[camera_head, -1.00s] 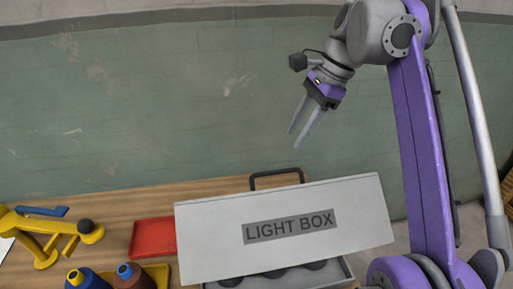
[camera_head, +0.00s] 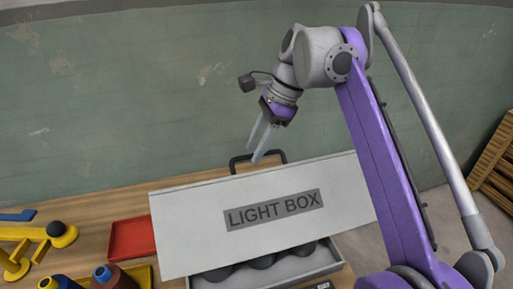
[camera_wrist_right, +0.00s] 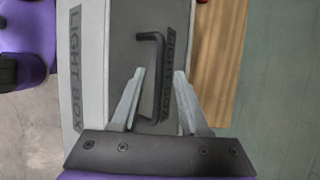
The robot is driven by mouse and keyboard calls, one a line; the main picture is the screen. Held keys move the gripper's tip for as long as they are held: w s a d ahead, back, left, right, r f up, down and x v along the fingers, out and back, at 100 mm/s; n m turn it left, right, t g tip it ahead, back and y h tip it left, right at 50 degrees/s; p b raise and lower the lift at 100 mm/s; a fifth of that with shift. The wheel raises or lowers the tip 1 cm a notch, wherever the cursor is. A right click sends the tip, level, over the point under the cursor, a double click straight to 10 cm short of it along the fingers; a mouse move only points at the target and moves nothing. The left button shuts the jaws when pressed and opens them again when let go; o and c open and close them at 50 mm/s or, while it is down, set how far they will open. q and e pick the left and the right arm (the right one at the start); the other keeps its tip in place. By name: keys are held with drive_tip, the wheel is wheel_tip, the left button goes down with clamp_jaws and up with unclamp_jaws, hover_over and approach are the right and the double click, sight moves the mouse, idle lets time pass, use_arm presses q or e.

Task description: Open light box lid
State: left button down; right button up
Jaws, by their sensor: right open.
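The light box is a grey box with a pale lid (camera_head: 260,215) labelled LIGHT BOX. The lid sits raised and tilted. Dark round shapes show in the open gap under its near edge. A black bar handle (camera_head: 258,156) is at the box's far side; in the right wrist view the handle (camera_wrist_right: 152,80) stands out from a dark panel. My right gripper (camera_head: 255,154) is open, pointing down at the handle. My left gripper is not in view.
A red tray (camera_head: 131,239) lies left of the box on the wooden bench (camera_head: 95,212). A yellow tool (camera_head: 40,238) and spools in a yellow tray (camera_head: 146,272) are at the front left. A wooden slatted object (camera_head: 495,165) stands at the right. The green wall rises behind.

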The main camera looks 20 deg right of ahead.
drive_tip(key=shift+c, duration=0.3)
clamp_jaws()
idle(1.2)
